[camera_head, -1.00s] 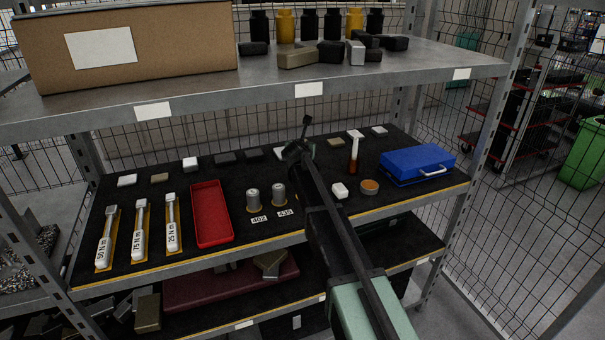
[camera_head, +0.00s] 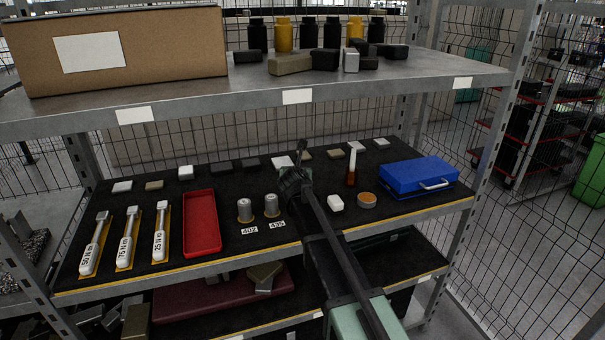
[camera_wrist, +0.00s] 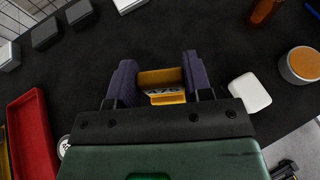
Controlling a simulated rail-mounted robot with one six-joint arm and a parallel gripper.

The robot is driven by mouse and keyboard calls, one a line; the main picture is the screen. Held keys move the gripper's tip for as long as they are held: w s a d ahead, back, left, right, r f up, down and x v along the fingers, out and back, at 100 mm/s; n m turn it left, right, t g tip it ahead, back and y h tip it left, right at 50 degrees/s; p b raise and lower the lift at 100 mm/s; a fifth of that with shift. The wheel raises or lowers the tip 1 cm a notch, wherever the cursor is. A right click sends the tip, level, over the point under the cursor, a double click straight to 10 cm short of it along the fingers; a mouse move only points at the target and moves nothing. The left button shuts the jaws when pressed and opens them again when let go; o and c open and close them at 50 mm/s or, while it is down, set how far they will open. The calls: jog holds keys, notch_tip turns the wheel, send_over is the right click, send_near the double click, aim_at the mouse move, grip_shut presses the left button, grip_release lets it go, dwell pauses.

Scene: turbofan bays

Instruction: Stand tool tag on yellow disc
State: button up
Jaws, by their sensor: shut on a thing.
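My gripper (camera_head: 292,180) hangs over the black middle shelf, right of the two grey sockets in the head view. In the wrist view its purple fingers (camera_wrist: 154,84) are shut on a yellow tag (camera_wrist: 160,77) with dark digits on a pale strip. The digits are partly hidden by the gripper body. The tag is not clear in the head view. A round tin with an orange-yellow top (camera_head: 367,200) stands right of the gripper; it also shows in the wrist view (camera_wrist: 302,65). No separate bare yellow disc is clearly seen.
A white block (camera_head: 335,202) lies between gripper and tin. A red tray (camera_head: 202,222), grey sockets (camera_head: 245,210) and white-handled torque tools (camera_head: 125,240) lie left. A blue case (camera_head: 418,177) and an amber bottle (camera_head: 351,170) stand right.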

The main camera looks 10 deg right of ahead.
jog(key=shift+a+f, duration=0.15)
jog(key=shift+f, duration=0.2)
notch_tip(320, 180, down, 6)
jog(key=b, duration=0.6)
jog(key=shift+b, duration=0.3)
jog(key=shift+f+b, duration=0.65)
jog(key=shift+f, duration=0.05)
jog(key=o, duration=1)
jog(key=shift+r, duration=0.1)
